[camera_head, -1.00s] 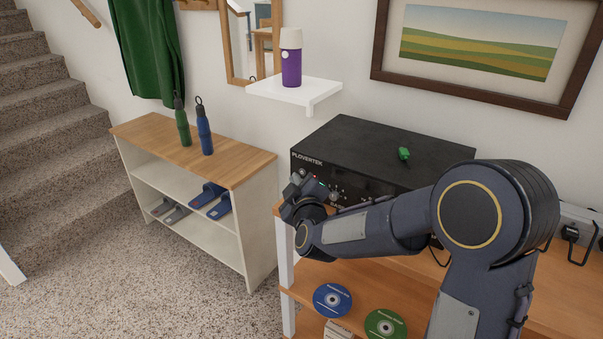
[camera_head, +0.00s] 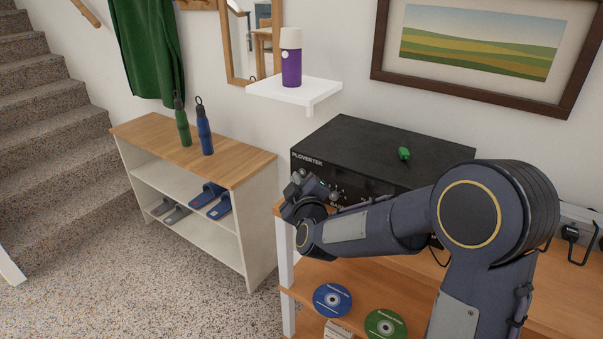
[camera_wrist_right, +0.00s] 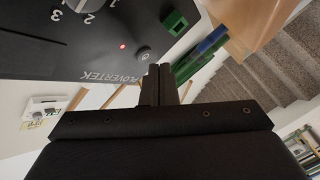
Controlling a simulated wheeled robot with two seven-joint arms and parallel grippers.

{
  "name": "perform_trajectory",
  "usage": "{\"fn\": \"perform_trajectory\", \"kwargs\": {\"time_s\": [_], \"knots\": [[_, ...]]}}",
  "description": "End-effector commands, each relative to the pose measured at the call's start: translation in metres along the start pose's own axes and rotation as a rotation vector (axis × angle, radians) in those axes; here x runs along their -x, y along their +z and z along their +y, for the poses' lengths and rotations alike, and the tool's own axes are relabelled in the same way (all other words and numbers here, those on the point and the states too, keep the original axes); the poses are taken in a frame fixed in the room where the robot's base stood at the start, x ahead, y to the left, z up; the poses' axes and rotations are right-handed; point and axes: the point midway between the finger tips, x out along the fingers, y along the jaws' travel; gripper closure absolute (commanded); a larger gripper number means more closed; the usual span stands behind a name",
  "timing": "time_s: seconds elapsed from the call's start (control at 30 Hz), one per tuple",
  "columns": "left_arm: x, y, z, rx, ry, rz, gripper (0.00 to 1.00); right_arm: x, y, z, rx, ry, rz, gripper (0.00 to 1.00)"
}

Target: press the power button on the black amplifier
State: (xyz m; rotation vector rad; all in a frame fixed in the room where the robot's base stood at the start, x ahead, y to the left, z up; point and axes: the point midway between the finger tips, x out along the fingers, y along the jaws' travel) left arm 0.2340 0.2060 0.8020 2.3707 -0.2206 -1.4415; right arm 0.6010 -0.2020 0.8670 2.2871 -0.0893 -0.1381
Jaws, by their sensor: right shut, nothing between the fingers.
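The black amplifier (camera_head: 375,143), lettered PLOVERTEK, stands on a wooden shelf unit. In the right wrist view its front panel (camera_wrist_right: 75,42) shows a small round button (camera_wrist_right: 144,54) with a faint mark, beside a lit red light (camera_wrist_right: 123,46). My right gripper (camera_head: 303,180) is in front of the panel's left part and hides some of it. In the right wrist view its closed, empty fingertips (camera_wrist_right: 160,68) are close to the round button; I cannot tell whether they touch it. My left gripper is not in view.
A small green object (camera_head: 404,153) lies on the amplifier. A low shoe shelf (camera_head: 225,165) with two bottles stands left. A white wall shelf (camera_head: 300,89) holds a purple flask.

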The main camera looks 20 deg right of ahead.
Motion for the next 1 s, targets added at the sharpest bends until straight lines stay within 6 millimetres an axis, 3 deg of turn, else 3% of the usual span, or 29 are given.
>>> {"fn": "perform_trajectory", "kwargs": {"time_s": [1.0], "knots": [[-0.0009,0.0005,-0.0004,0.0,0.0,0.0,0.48,-0.0072,0.0054,0.0053,0.0,0.0,-0.001,1.0]]}}
